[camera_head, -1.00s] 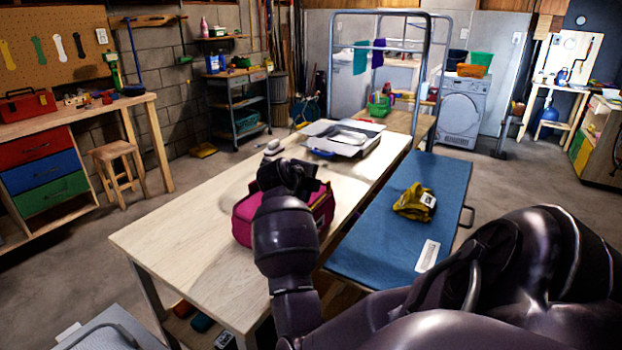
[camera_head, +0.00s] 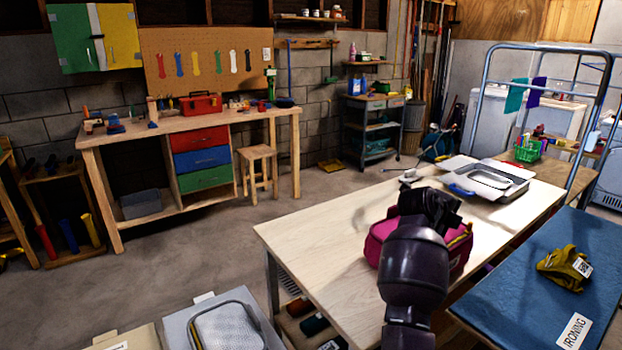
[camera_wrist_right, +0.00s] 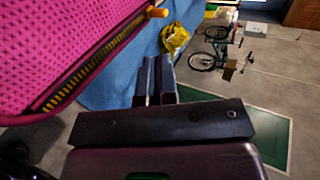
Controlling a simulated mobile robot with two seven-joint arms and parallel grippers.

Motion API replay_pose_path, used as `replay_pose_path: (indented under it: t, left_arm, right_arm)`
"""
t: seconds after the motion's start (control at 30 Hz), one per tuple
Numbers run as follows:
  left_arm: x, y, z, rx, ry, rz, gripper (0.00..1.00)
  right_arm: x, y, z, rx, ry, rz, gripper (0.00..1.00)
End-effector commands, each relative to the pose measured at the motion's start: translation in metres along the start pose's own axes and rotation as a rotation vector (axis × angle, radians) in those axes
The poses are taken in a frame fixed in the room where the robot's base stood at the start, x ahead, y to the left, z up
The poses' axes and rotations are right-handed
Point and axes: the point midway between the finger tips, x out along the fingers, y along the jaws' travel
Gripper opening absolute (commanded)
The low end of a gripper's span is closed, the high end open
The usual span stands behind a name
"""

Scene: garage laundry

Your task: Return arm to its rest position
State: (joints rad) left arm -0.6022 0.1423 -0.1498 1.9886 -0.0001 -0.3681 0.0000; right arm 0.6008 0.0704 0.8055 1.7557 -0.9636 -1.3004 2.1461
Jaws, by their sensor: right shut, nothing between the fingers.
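My right gripper (camera_head: 446,210) is at the end of the dark arm that rises from the bottom of the head view. It appears over or just in front of a pink bag (camera_head: 384,240) on the wooden table, and partly hides it. In the right wrist view the gripper's two fingers (camera_wrist_right: 159,78) lie close together, shut, with nothing between them. The pink bag (camera_wrist_right: 75,48) with its yellow zip fills the upper left there, beside the gripper. My left gripper is not in view.
The light wooden table (camera_head: 330,240) also carries a grey tray-like case (camera_head: 485,178). A blue ironing board (camera_head: 530,290) with a yellow cloth (camera_head: 565,267) stands to its right. A workbench (camera_head: 180,125) and stool (camera_head: 257,155) stand behind. Open floor (camera_head: 190,250) lies at left.

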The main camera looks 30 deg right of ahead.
Motion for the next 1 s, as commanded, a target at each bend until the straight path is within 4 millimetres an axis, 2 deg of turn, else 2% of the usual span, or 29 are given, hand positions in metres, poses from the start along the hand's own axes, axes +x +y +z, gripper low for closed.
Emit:
replay_pose_path:
  t: [0.17, 0.27, 0.37, 0.6, 0.77, 1.0]
  left_arm:
    - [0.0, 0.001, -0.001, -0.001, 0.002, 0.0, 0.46]
    - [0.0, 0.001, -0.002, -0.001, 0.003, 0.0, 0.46]
    - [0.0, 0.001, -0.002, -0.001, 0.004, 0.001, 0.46]
    - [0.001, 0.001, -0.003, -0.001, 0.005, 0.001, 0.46]
    - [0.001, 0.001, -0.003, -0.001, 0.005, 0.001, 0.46]
    - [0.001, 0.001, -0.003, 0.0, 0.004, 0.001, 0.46]
  right_arm:
    - [0.0, 0.002, -0.001, -0.017, -0.002, -0.001, 0.0]
    - [-0.001, 0.009, -0.007, -0.097, -0.016, -0.006, 0.0]
    - [-0.004, 0.025, -0.015, -0.262, -0.048, -0.011, 0.0]
    - [-0.023, 0.082, -0.039, -0.777, -0.175, -0.024, 0.0]
    - [-0.039, 0.121, -0.056, -1.084, -0.268, -0.03, 0.0]
    - [-0.076, 0.197, -0.097, -1.613, -0.479, -0.047, 0.0]
